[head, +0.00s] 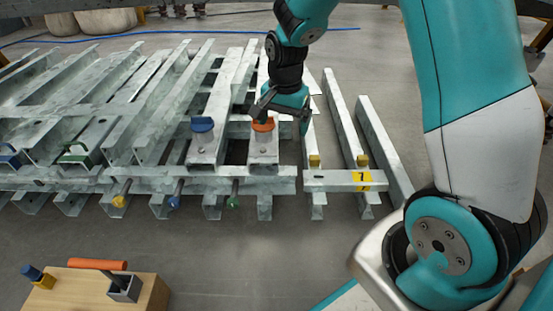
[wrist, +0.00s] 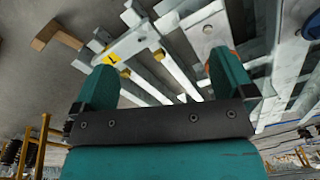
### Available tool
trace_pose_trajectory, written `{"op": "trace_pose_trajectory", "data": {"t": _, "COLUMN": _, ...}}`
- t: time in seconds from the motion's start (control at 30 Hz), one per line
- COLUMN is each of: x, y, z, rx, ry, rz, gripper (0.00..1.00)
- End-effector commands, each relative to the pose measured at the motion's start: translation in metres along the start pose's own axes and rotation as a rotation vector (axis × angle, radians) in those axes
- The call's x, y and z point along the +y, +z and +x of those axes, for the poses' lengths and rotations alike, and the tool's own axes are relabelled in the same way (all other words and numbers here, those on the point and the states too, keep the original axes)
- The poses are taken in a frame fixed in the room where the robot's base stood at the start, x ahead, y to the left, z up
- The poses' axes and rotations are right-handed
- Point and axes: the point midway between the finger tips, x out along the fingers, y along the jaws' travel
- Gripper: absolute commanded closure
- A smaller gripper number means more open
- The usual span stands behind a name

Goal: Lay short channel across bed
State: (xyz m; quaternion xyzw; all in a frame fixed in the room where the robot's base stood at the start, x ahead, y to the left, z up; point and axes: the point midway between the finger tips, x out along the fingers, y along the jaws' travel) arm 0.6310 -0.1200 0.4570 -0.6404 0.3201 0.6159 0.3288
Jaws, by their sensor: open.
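Galvanised steel channels lie side by side on a bed of cross rails (head: 150,177) in the head view. I cannot tell which piece is the short channel. My gripper (head: 282,112) is open, just above and right of the orange knob. In the wrist view my fingers (wrist: 165,72) are spread with nothing gripped between them; an orange edge (wrist: 235,55) shows beside the right finger. Contact cannot be seen.
Coloured pegs (head: 175,193) stick out of the front rail. The floor between is clear.

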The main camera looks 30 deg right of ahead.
Motion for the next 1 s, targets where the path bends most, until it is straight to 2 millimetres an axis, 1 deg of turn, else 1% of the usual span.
{"op": "trace_pose_trajectory", "data": {"t": 0.03, "x": -0.004, "y": 0.035, "z": -0.031, "rx": -0.021, "ry": -0.051, "rz": -0.177, "gripper": 0.00}}
{"op": "trace_pose_trajectory", "data": {"t": 0.07, "x": -0.003, "y": 0.055, "z": -0.045, "rx": -0.037, "ry": -0.077, "rz": -0.285, "gripper": 0.00}}
{"op": "trace_pose_trajectory", "data": {"t": 0.1, "x": -0.001, "y": 0.082, "z": -0.063, "rx": -0.055, "ry": -0.114, "rz": -0.432, "gripper": 0.00}}
{"op": "trace_pose_trajectory", "data": {"t": 0.13, "x": 0.003, "y": 0.102, "z": -0.076, "rx": -0.067, "ry": -0.141, "rz": -0.542, "gripper": 0.00}}
{"op": "trace_pose_trajectory", "data": {"t": 0.17, "x": 0.008, "y": 0.122, "z": -0.088, "rx": -0.076, "ry": -0.169, "rz": -0.651, "gripper": 0.00}}
{"op": "trace_pose_trajectory", "data": {"t": 0.2, "x": 0.017, "y": 0.147, "z": -0.101, "rx": -0.088, "ry": -0.202, "rz": -0.791, "gripper": 0.00}}
{"op": "trace_pose_trajectory", "data": {"t": 0.27, "x": 0.032, "y": 0.181, "z": -0.117, "rx": -0.099, "ry": -0.252, "rz": -0.986, "gripper": 0.00}}
{"op": "trace_pose_trajectory", "data": {"t": 0.3, "x": 0.042, "y": 0.201, "z": -0.126, "rx": -0.104, "ry": -0.282, "rz": -1.103, "gripper": 0.00}}
{"op": "trace_pose_trajectory", "data": {"t": 0.4, "x": 0.066, "y": 0.237, "z": -0.140, "rx": -0.109, "ry": -0.343, "rz": -1.338, "gripper": 0.00}}
{"op": "trace_pose_trajectory", "data": {"t": 0.5, "x": 0.082, "y": 0.257, "z": -0.146, "rx": -0.109, "ry": -0.380, "rz": -1.481, "gripper": 0.00}}
{"op": "trace_pose_trajectory", "data": {"t": 0.6, "x": 0.089, "y": 0.266, "z": -0.148, "rx": -0.110, "ry": -0.396, "rz": -1.543, "gripper": 0.00}}
{"op": "trace_pose_trajectory", "data": {"t": 0.87, "x": 0.089, "y": 0.266, "z": -0.149, "rx": -0.109, "ry": -0.397, "rz": -1.549, "gripper": 0.00}}
{"op": "trace_pose_trajectory", "data": {"t": 0.93, "x": 0.089, "y": 0.266, "z": -0.151, "rx": -0.109, "ry": -0.397, "rz": -1.548, "gripper": 0.00}}
{"op": "trace_pose_trajectory", "data": {"t": 1.0, "x": 0.089, "y": 0.266, "z": -0.158, "rx": -0.109, "ry": -0.397, "rz": -1.547, "gripper": 0.00}}
